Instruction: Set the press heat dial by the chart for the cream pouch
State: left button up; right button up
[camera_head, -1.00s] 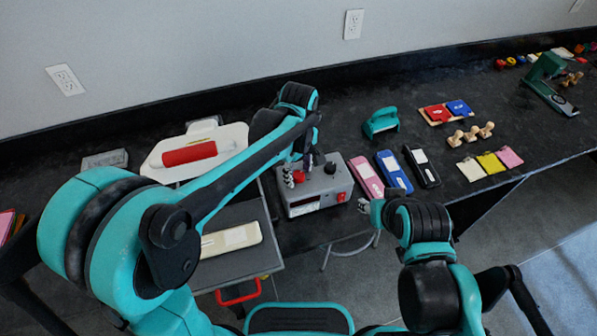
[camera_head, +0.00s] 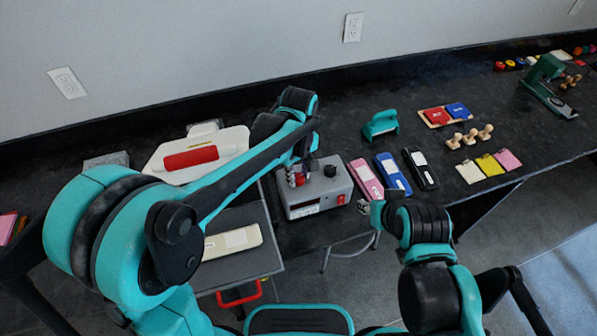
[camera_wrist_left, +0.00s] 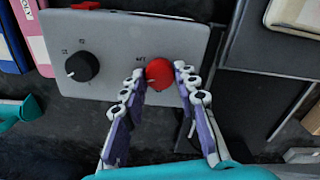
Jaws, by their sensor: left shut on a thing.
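The grey control box (camera_head: 318,192) stands at the table's front edge, with a red dial, a black dial (camera_head: 330,171) and a red switch (camera_head: 341,199). My left gripper (camera_head: 297,179) is over the box. In the left wrist view its two fingers (camera_wrist_left: 158,88) are shut on the red dial (camera_wrist_left: 159,73), one on each side. The black dial (camera_wrist_left: 82,67) is clear of them, with small marks beside it too blurred to read. The cream pouch (camera_head: 230,241) lies on a grey surface left of the box. My right gripper (camera_head: 370,210) is right of the box; its jaw opening is unclear. I cannot make out a chart.
A red roll (camera_head: 190,157) lies on a white board at the left. A red handle (camera_head: 240,293) sticks out at the front. Stamps and a teal tool (camera_head: 381,124) stand farther right.

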aim_at(299, 177)
pick_arm(q)
jog(key=m+p, duration=0.1)
jog(key=m, duration=0.3)
jog(key=shift+m, duration=0.3)
jog(key=shift+m+p, duration=0.75)
jog(key=shift+m, duration=1.85)
jog(key=o, duration=1.2)
jog(key=shift+c, duration=0.2)
notch_tip(299, 177, up, 12)
